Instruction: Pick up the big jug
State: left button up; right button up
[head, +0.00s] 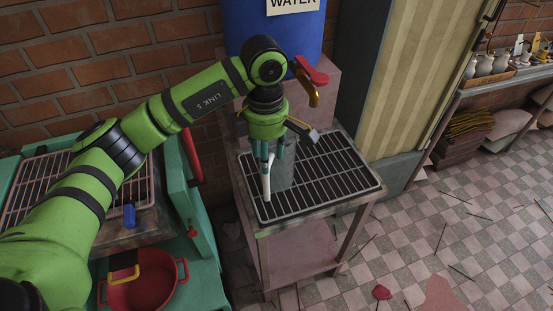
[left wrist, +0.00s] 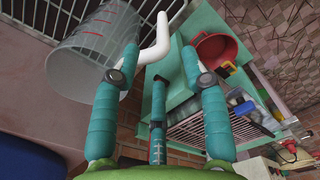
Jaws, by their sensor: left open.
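The big jug (head: 286,174) is a clear, greyish vessel standing on the drain grate under the water tap. Its white handle (head: 267,186) faces left in the picture. In the left wrist view the jug (left wrist: 88,48) shows red measuring marks, and its handle (left wrist: 160,42) reaches in between my fingertips. My left gripper (head: 269,158) points down at the jug's handle side; it also shows in the left wrist view (left wrist: 160,60). Its teal fingers are spread around the handle, and I cannot tell whether they touch it. My right gripper is not in view.
The grate (head: 345,180) tops a pinkish stand. A blue water barrel (head: 300,40) with a red-handled tap (head: 311,80) is behind and above. A teal bench with a red pot (head: 146,284) is at left. Checkered floor (head: 420,235) lies open at right.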

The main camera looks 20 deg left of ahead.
aim_at(266, 182)
pick_arm(q)
notch_tip(266, 182, down, 4)
jog(key=shift+s+f+p, duration=0.1)
jog(key=shift+f+p, duration=0.1)
jog(key=shift+p, duration=0.45)
jog(key=f+p, duration=0.1)
jog(key=f, duration=0.1)
jog(key=f+p, duration=0.1)
jog(key=f, duration=0.1)
jog(key=shift+s+a, duration=0.15)
jog(key=shift+a, duration=0.05)
jog(key=shift+f+p, duration=0.35)
jog(key=shift+f, duration=0.25)
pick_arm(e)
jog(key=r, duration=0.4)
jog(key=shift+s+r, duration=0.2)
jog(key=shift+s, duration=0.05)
pick_arm(q)
grip_shut()
